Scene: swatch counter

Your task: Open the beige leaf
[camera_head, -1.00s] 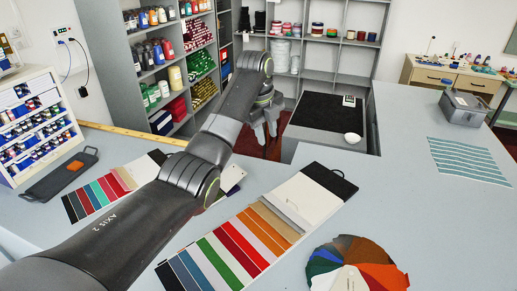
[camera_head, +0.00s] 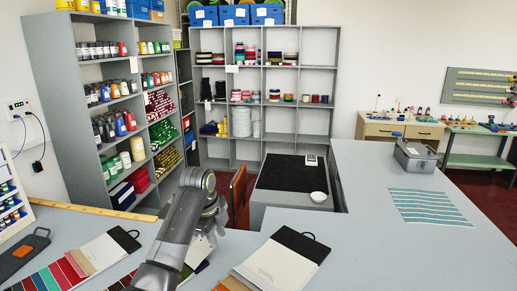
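A fanned swatch book (camera_head: 278,262) with a white page, a black end and a cord loop lies at the lower middle; a beige leaf (camera_head: 234,284) shows at its lower left, cut off by the picture's edge. A second swatch book (camera_head: 108,250) at the left also has a tan strip (camera_head: 80,262) beside red, blue and green ones. I cannot tell which strip the task means. My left gripper (camera_head: 214,222) is between the two books, above part of another swatch set; my arm hides much of it, and its opening does not show. My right gripper is out of view.
A wooden ruler (camera_head: 92,211) lies along the counter's back edge. A dark case with an orange patch (camera_head: 22,252) is at the far left. A white bowl (camera_head: 318,197) stands by a black mat (camera_head: 288,174). A striped sheet (camera_head: 428,207) and grey box (camera_head: 415,155) are at the right.

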